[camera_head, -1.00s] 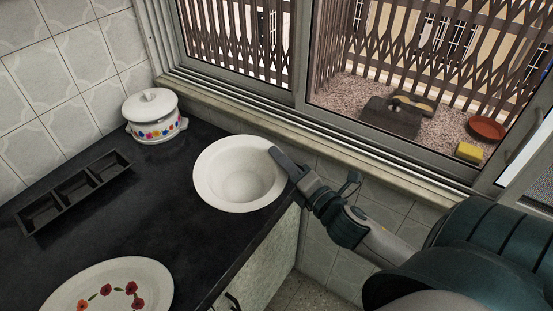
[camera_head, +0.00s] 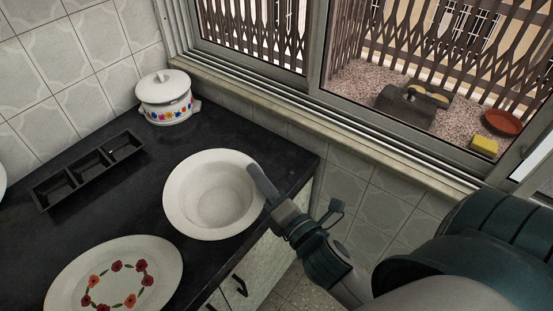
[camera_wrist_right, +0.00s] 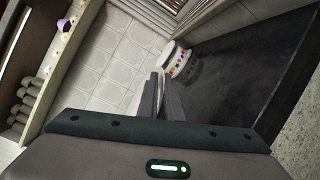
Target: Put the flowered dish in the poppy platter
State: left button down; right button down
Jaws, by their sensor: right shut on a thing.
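A wide white bowl (camera_head: 180,200) with a plain inside is at my right gripper (camera_head: 262,184). The fingers are shut on its right rim, and the bowl is roughly level. Its outer side is mostly hidden, so I cannot tell whether it bears flowers. The poppy platter (camera_head: 118,283), oval and white with a ring of red flowers, lies on the counter to the bowl's lower left. The bowl is apart from it in the picture. In the right wrist view my right gripper (camera_wrist_right: 162,88) shows closed fingers by a thin white edge. My left gripper is out of view.
A lidded white pot (camera_head: 167,100) with colourful flowers stands at the back of the dark counter (camera_head: 130,205); it also shows in the right wrist view (camera_wrist_right: 178,62). A black three-part tray (camera_head: 88,172) lies left. The window sill (camera_head: 270,115) borders the back.

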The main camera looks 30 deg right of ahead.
aim_at(116, 287)
jog(key=l+u, duration=0.15)
jog(key=u, duration=0.25)
jog(key=k+l+u, duration=0.1)
jog(key=u, duration=0.3)
jog(key=k+l+u, duration=0.1)
jog(key=u, duration=0.3)
